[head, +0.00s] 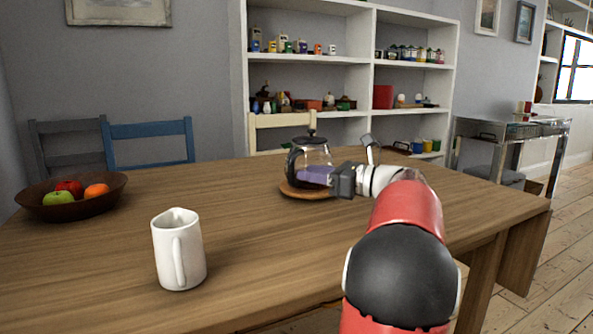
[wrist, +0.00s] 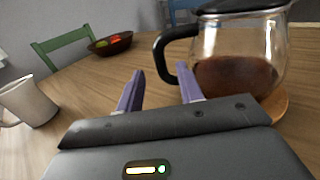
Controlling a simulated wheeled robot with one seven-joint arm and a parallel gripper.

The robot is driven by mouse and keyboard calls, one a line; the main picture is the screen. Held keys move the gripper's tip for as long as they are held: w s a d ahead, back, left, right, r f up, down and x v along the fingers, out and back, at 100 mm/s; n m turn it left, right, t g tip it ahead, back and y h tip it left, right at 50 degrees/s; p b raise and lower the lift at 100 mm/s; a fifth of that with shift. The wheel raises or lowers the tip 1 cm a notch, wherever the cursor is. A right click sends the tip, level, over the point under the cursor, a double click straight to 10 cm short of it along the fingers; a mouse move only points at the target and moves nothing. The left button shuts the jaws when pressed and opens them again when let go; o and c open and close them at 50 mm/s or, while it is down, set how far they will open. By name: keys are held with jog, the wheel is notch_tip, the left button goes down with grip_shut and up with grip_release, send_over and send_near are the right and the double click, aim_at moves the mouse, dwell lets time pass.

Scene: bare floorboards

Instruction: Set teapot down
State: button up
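The teapot (head: 311,155) is a glass pot with a black lid and black handle, with dark brown liquid in it. It stands upright on a round wooden trivet (head: 300,193) on the table; the trivet's edge also shows in the wrist view (wrist: 277,106). My gripper (head: 315,176) is at the teapot's near side, with purple fingers. In the wrist view the fingers are apart, with nothing clamped between them. The teapot (wrist: 238,55) is at right there, its handle (wrist: 164,55) just beyond the fingertips. I cannot tell whether a finger touches it.
A white mug (head: 179,250) stands on the wooden table (head: 240,235) at front left. A brown fruit bowl (head: 50,207) is at far left. Chairs stand behind the table, before a white shelf. The table middle between mug and trivet is clear.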

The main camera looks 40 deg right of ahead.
jog(key=v, duration=0.6)
jog(key=shift+s, duration=0.15)
